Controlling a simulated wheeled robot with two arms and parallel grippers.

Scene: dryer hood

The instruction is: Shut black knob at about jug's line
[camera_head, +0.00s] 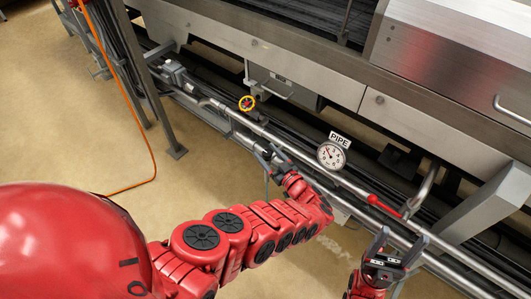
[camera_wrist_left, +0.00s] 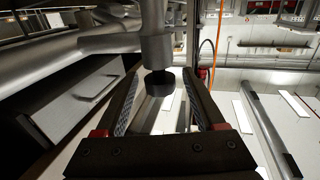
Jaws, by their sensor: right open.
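A black knob (camera_wrist_left: 160,83) sits on the end of a grey metal fitting (camera_wrist_left: 156,45) in the left wrist view. My left gripper (camera_wrist_left: 162,75) has its two fingers apart, one on each side of the knob, with a visible gap on both sides. In the head view my left gripper (camera_head: 270,157) is at the pipe run, left of a round gauge labelled PIPE (camera_head: 331,155); the knob cannot be made out there. My right gripper (camera_head: 383,247) is open and empty at the lower right, below the pipes. No jug can be made out.
A red lever handle (camera_head: 384,206) lies along the pipe to the right. The steel machine housing (camera_head: 310,80) rises behind. An orange hose (camera_head: 130,120) hangs at left; the floor (camera_head: 60,120) is clear there.

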